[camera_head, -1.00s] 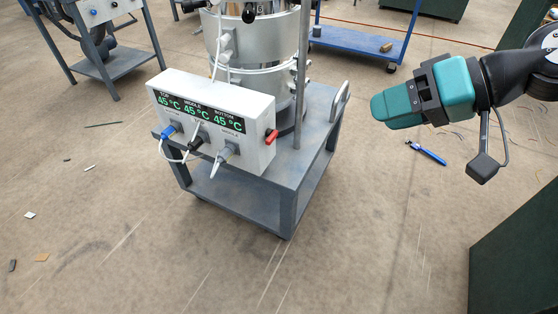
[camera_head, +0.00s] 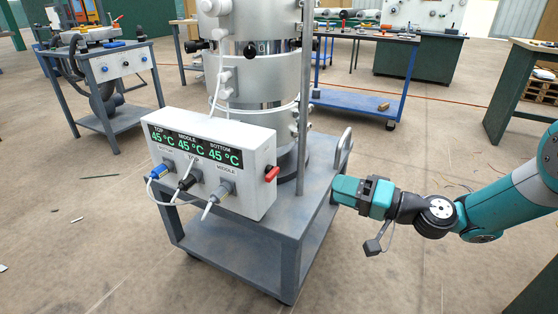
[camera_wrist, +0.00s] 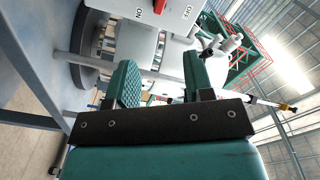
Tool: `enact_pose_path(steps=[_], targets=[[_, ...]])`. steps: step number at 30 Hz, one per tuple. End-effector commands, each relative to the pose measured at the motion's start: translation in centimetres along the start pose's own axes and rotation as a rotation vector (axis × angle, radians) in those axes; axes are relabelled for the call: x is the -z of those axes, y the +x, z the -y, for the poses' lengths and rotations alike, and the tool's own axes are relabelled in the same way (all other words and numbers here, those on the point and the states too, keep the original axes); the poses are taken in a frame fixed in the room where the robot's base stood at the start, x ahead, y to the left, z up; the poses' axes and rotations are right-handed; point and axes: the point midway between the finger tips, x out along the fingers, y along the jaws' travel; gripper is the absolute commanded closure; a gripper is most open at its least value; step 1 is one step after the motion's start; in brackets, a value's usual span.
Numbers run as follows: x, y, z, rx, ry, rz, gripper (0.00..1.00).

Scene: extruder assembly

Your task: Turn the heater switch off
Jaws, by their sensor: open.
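The heater switch is a small red lever (camera_head: 271,173) on the right side face of the white control box (camera_head: 250,172). In the wrist view the red switch (camera_wrist: 158,6) is cut by the top edge, between the printed words ON and OFF. I cannot tell which way it is set. The box display reads 45 °C for top, middle and bottom. My gripper (camera_head: 340,189) is to the right of the box, apart from the switch, pointing left. In the wrist view its two teal fingers (camera_wrist: 160,88) are spread apart with nothing held between them.
The box stands on a grey cart (camera_head: 245,247) beside a tall metal cylinder (camera_head: 250,75). A vertical post (camera_head: 306,100) and a cart handle (camera_head: 344,145) rise near my gripper. Cables plug into the box front. Floor at the lower right is clear.

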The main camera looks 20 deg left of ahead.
Motion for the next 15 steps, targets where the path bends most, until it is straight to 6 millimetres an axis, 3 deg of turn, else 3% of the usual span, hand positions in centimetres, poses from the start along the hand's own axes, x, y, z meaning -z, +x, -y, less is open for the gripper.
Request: enact_pose_path(steps=[3,15], targets=[[0.1,1.1,0.6,0.000,0.002,0.003,0.52],[-0.4,10.5,-0.1,0.002,-0.004,0.004,0.52]])
